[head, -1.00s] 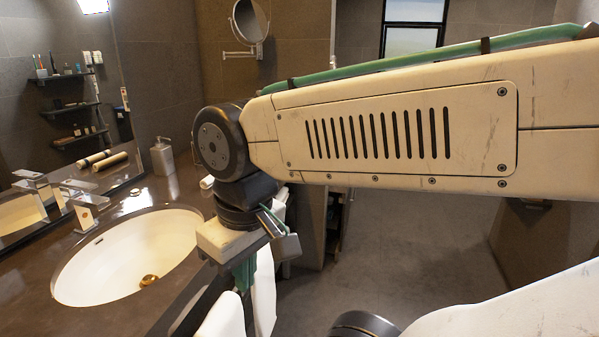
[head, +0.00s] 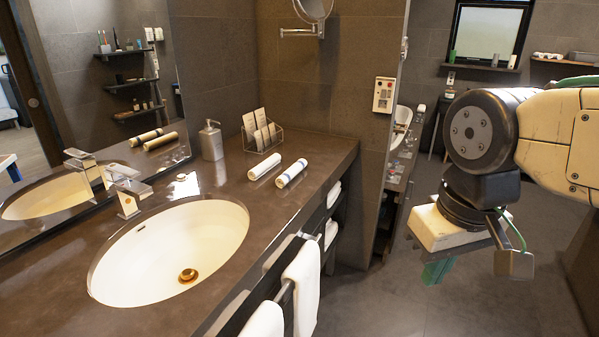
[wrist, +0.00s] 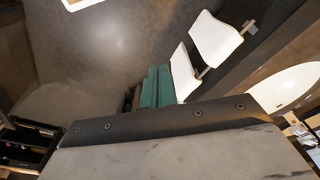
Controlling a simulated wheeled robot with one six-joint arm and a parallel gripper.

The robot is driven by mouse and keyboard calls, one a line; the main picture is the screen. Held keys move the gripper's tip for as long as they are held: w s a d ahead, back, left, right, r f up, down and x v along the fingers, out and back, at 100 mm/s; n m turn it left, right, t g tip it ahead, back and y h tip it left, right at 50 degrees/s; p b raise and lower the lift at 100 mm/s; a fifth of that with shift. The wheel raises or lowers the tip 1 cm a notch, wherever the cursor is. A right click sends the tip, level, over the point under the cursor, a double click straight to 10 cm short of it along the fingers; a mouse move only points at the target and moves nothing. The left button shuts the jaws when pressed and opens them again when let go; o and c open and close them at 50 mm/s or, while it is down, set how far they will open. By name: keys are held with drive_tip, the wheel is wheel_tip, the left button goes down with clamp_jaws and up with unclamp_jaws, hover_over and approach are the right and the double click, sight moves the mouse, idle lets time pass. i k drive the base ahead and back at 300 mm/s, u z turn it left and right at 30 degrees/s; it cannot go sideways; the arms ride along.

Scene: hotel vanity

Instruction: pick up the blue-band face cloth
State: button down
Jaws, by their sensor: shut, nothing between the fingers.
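Two rolled white face cloths lie side by side on the dark counter in the head view. The right roll (head: 291,173) seems to have a bluish band; the left roll (head: 264,166) lies beside it, and its band colour is hard to tell. My gripper (head: 436,272) is to the right of the counter, over the floor, well apart from both rolls. Its green fingers point down, shut and empty. The fingers also show in the wrist view (wrist: 152,90), with floor beyond them. Neither roll can be made out in the wrist view.
The sink (head: 175,250) and faucet (head: 128,192) are at left. A soap dispenser (head: 211,141) and a clear holder with cards (head: 262,137) stand behind the rolls. White towels (head: 302,285) hang along the counter front. The counter in front of the rolls is clear.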

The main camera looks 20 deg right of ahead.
sight(283, 180)
drive_tip(key=u, duration=0.15)
drive_tip(key=k, duration=0.4)
drive_tip(key=z, duration=1.05)
drive_tip(key=i, duration=1.35)
drive_tip(key=u, duration=0.8)
drive_tip(key=i, duration=0.6)
drive_tip(key=u, duration=0.6)
